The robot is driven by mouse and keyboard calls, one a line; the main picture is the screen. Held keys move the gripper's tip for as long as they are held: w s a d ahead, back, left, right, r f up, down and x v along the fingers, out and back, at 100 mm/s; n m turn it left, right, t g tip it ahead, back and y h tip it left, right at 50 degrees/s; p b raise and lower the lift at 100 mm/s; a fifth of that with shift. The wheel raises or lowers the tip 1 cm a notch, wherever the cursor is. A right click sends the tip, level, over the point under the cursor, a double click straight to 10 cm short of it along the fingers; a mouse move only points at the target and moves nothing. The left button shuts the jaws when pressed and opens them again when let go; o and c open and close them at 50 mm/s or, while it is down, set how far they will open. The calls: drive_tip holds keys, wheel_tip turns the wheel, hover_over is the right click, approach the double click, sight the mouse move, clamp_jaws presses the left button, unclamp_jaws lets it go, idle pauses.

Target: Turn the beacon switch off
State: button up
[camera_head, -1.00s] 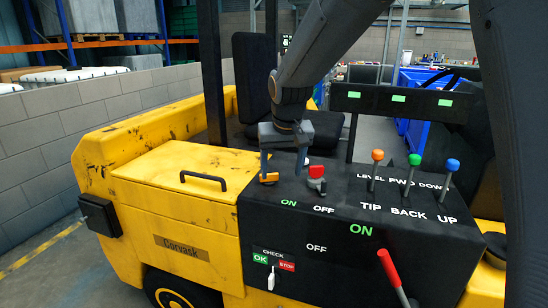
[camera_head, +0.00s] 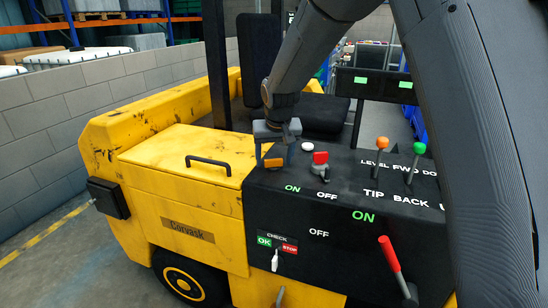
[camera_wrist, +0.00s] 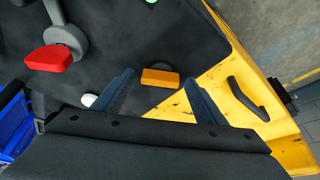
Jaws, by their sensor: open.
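An orange switch block (camera_head: 273,163) sits at the top left corner of the black control panel (camera_head: 340,215). My gripper (camera_head: 275,153) is open just above it. In the wrist view, the orange block (camera_wrist: 160,77) shows between the two fingertips of my gripper (camera_wrist: 159,77), and contact cannot be told. A red-handled switch (camera_head: 320,159) on a grey base stands to its right, with ON and OFF printed in front. The red handle also shows in the wrist view (camera_wrist: 48,59). No readable label names the beacon.
A white button (camera_head: 307,146) is close beside my gripper. Orange (camera_head: 382,143) and green (camera_head: 419,148) knobbed levers stand farther right, and a red lever (camera_head: 390,253) at the front. A yellow cover with a black handle (camera_head: 208,160) lies left. A seat (camera_head: 262,60) is behind.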

drive_tip(key=c, duration=1.1)
drive_tip(key=shift+o, duration=0.2)
